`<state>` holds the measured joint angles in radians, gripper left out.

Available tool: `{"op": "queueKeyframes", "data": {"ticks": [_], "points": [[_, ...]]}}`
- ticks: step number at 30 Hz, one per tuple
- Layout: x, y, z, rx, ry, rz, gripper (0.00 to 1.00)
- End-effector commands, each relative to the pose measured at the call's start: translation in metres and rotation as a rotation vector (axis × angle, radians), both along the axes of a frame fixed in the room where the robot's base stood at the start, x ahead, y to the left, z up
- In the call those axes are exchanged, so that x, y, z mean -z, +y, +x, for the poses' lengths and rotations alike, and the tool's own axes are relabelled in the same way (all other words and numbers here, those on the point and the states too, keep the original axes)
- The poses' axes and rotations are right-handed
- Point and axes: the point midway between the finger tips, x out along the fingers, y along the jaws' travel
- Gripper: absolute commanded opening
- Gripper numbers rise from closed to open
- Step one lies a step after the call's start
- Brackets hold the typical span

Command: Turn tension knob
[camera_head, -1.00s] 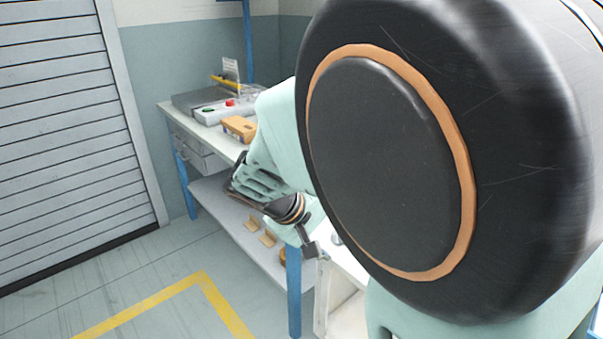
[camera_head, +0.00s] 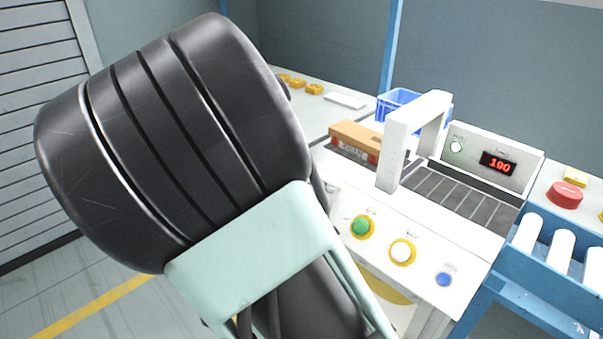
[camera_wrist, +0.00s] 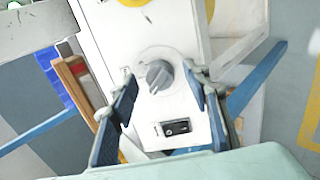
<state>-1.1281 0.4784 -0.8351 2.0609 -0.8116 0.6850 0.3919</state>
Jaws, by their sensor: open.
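A grey knob (camera_wrist: 157,76) with a raised grip bar sits on a white panel (camera_wrist: 108,38) in the wrist view. Its label cannot be read, so I cannot tell from markings that it is the tension knob. My gripper (camera_wrist: 160,72) is open, with one finger on each side of the knob. The fingers look apart from it, though the depth is hard to judge. A black rocker switch (camera_wrist: 177,127) sits below the knob. In the head view my arm covers the left middle, and neither my fingers nor the grey knob can be made out.
The white machine (camera_head: 480,232) carries a green button (camera_head: 362,227), a white button (camera_head: 402,251), a blue button (camera_head: 444,280) and a red display (camera_head: 498,163). An orange-brown box (camera_head: 355,140) lies by the arch (camera_head: 392,155). A blue roller conveyor (camera_head: 530,300) stands at right.

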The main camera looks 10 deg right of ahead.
Motion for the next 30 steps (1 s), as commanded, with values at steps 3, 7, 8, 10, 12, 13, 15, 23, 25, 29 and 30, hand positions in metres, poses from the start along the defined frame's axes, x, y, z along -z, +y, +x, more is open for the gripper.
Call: {"op": "queueKeyframes", "data": {"ticks": [3,7,8,10,12,13,15,23,25,29,30], "points": [[0.0057,-0.0053,0.0036,0.001,0.0,0.0,0.44],[0.0067,-0.0063,0.0049,0.0,-0.001,0.001,0.44],[0.0066,-0.0064,0.0049,0.0,-0.001,0.001,0.44],[0.0065,-0.0063,0.0048,0.0,-0.001,0.001,0.44],[0.0064,-0.0062,0.0048,0.0,-0.001,0.001,0.44],[0.0064,-0.0063,0.0047,0.0,-0.001,0.001,0.42],[0.0064,-0.0063,0.0047,0.0,-0.001,0.001,0.34],[0.0063,-0.0062,0.0045,0.0,0.0,0.0,0.05],[0.0063,-0.0062,0.0045,0.001,-0.001,0.0,0.02],[0.0066,-0.0061,0.0046,0.005,-0.005,0.004,0.02],[0.0068,-0.0061,0.0046,0.01,-0.008,0.006,0.02]]}}
